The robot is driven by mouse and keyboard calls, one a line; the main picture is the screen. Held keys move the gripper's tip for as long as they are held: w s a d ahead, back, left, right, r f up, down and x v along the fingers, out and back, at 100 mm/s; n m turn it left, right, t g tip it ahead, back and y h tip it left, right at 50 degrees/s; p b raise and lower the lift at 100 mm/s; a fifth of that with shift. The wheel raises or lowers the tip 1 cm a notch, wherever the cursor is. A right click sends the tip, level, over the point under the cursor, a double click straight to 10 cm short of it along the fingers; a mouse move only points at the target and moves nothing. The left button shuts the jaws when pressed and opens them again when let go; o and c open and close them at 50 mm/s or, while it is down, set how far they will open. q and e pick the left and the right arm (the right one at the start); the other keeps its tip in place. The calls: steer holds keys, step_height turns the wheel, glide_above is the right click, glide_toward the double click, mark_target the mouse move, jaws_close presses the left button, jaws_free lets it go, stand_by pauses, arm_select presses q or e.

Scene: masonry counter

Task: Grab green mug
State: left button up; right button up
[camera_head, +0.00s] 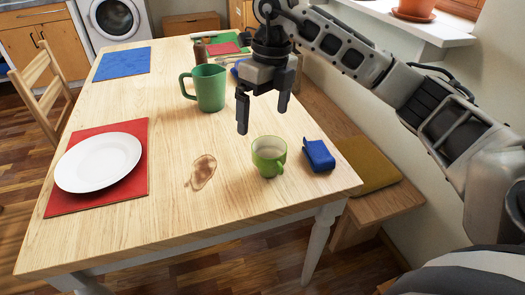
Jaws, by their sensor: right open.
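A small light green mug (268,158) stands upright near the front right of the wooden table, its handle toward the lower right. A taller dark green mug (211,89) stands upright farther back, its handle on the left. My right gripper (263,114) is open and empty, fingers pointing down. In the picture it lies above the small mug and to the right of the tall one, apart from both. My left gripper is not in view.
A white plate (98,163) sits on a red mat (137,180). A bench (330,125) runs along the right side. The table's middle is clear.

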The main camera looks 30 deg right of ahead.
steer(key=d+r+h, duration=0.1)
steer(key=d, duration=0.1)
glide_toward(271, 154)
steer(key=s+a+f, duration=0.1)
steer(key=s+a, duration=0.1)
steer(key=s, duration=0.1)
steer(key=shift+m, duration=0.3)
steer(key=shift+w+f+p, duration=0.15)
steer(key=shift+f+p, duration=0.05)
steer(key=shift+f, duration=1.35)
steer(key=shift+w+f+p, duration=0.15)
steer(key=shift+f, duration=1.45)
steer(key=c, duration=1.1)
